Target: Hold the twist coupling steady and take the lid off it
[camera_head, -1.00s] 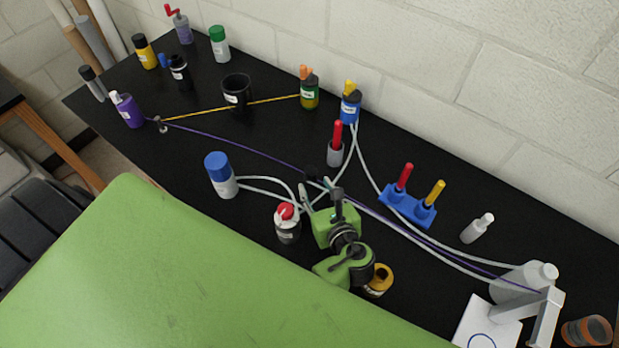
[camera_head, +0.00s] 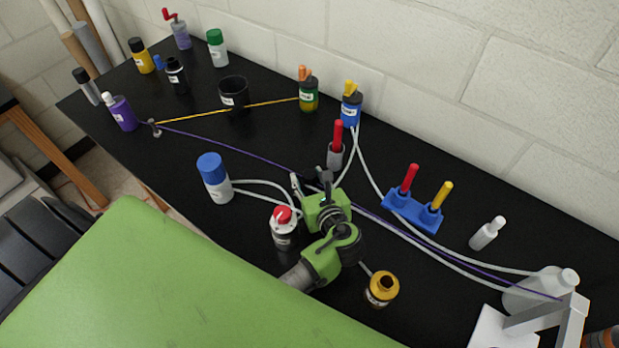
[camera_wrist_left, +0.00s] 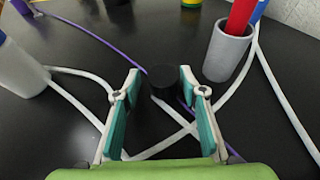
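A short black cylinder (camera_wrist_left: 162,79) stands on the table between and just beyond my left fingertips in the left wrist view; it looks like the twist coupling, though I cannot be sure. In the head view it is a small dark shape (camera_head: 311,174), partly hidden by the gripper. No seam between lid and body can be made out. My left gripper (camera_head: 311,183) is open, its teal-padded fingers (camera_wrist_left: 158,78) apart on either side of the cylinder's near side, with nothing gripped. My right gripper is not in view.
White hoses (camera_head: 365,165) and a purple cord (camera_head: 230,150) run close by the fingers. A grey holder with a red handle (camera_head: 335,157) stands just behind. A red-capped bottle (camera_head: 283,232) and a blue-capped bottle (camera_head: 215,180) stand left; a yellow-topped jar (camera_head: 381,289) stands front right.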

